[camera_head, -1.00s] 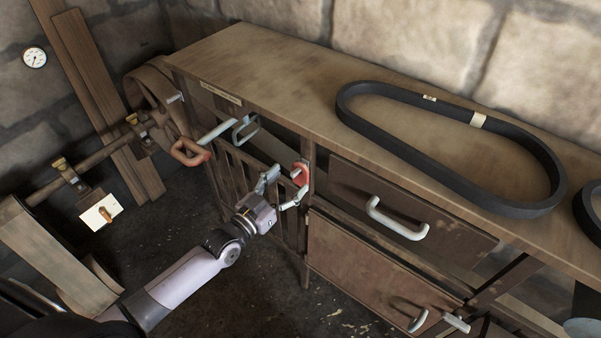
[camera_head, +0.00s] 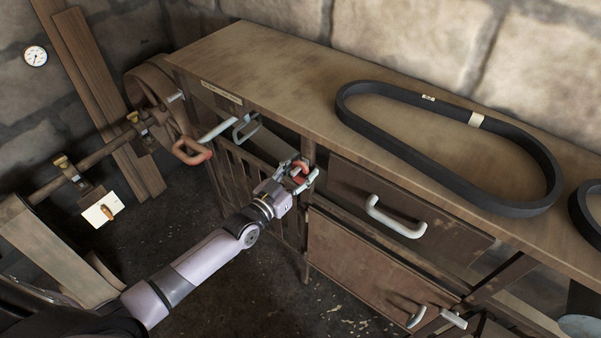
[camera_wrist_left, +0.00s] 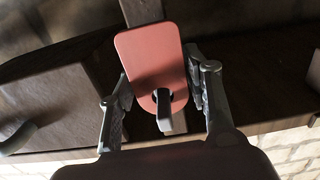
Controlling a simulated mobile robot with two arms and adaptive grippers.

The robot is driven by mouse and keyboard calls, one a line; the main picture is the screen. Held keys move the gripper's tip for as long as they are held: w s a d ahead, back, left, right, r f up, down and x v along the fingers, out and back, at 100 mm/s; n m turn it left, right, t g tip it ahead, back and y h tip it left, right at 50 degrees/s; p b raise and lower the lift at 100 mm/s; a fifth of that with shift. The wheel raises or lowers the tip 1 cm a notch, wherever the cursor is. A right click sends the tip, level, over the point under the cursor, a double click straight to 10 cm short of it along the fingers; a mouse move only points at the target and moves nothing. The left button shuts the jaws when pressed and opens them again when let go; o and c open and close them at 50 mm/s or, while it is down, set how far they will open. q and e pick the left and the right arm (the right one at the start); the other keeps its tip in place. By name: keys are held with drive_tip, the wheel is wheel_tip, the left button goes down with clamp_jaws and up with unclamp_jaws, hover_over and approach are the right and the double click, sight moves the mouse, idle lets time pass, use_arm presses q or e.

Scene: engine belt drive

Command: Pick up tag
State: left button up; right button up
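The red tag (camera_head: 300,167) hangs at the front post of the workbench, on the left side of the drawers. In the left wrist view the tag (camera_wrist_left: 152,62) is a flat, rounded red plate with a grey peg or hook (camera_wrist_left: 166,112) sticking out through its lower part. My left gripper (camera_head: 302,171) is at the tag, with one finger on each side of it. In the left wrist view its fingers (camera_wrist_left: 158,85) stand apart beside the plate's edges; whether either finger touches it I cannot tell. My right gripper is not in view.
The workbench (camera_head: 270,65) carries a black belt (camera_head: 440,150) on top. A pale drawer handle (camera_head: 395,217) sticks out right of the tag. A red-ended loop (camera_head: 192,151) and a grey loop (camera_head: 246,128) project to the left.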

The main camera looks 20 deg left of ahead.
use_arm(q)
drive_tip(key=c, duration=0.5)
drive_tip(key=shift+r, duration=0.1)
drive_tip(key=shift+r+b, duration=0.15)
drive_tip(key=shift+b, duration=0.2)
drive_tip(key=b+v, duration=0.2)
drive_tip(key=v, duration=1.6)
drive_tip(key=s+d+r+n+y, duration=0.2)
drive_tip(key=r+y, duration=0.1)
drive_tip(key=r, duration=0.2)
drive_tip(key=s+d+r+n+t+y, duration=0.1)
drive_tip(key=s+d+r+n+y, duration=0.1)
drive_tip(key=r, duration=0.3)
drive_tip(key=shift+s+y, duration=0.5)
drive_tip(key=shift+y, duration=0.1)
